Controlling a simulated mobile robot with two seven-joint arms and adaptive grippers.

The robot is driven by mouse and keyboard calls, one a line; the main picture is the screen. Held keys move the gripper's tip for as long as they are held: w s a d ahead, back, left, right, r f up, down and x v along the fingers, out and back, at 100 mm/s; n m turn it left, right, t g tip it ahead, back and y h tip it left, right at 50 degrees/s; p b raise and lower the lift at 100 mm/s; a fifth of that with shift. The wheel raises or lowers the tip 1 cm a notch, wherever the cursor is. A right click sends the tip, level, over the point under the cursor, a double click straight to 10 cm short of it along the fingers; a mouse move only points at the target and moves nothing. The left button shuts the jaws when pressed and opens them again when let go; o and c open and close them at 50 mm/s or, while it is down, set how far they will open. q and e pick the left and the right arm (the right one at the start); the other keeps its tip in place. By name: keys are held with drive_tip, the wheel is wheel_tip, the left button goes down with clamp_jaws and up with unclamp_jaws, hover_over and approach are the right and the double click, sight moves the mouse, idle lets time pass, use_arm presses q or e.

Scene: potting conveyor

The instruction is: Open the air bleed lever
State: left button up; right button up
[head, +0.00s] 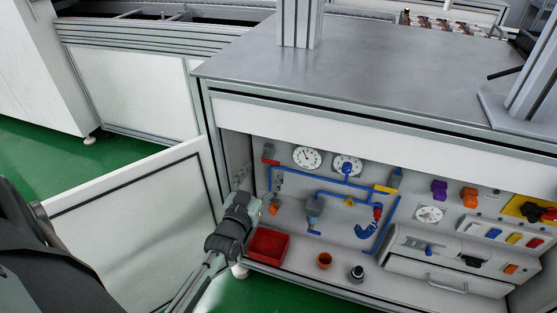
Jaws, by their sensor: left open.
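Blue piping (320,178) runs across the back panel of an open cabinet under the workbench. Several handles show on or beside it: a red one (270,160) at the upper left, a yellow one (385,189) at the right, and a small blue one (313,233) below a grey fitting (313,208). I cannot tell which of these is the air bleed lever. My left gripper (259,180) reaches into the cabinet's left side, open, its fingers spread below the red handle. It appears empty and apart from the handle. My right gripper is not in view.
The cabinet's white door (130,230) stands open at left. A red bin (268,244), an orange pot (324,260) and a dark knob-like item (356,273) stand on the cabinet floor. Gauges (307,158) and switches line the panel. The workbench top (380,75) overhangs.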

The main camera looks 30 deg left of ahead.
sight(270, 161)
use_arm(q)
drive_tip(key=x, duration=0.5)
drive_tip(key=shift+w, duration=0.15)
drive_tip(key=shift+w+a, duration=0.1)
drive_tip(key=shift+w, duration=0.3)
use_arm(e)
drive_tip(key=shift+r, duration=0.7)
use_arm(q)
drive_tip(key=shift+c, duration=0.4)
drive_tip(key=c, duration=1.1)
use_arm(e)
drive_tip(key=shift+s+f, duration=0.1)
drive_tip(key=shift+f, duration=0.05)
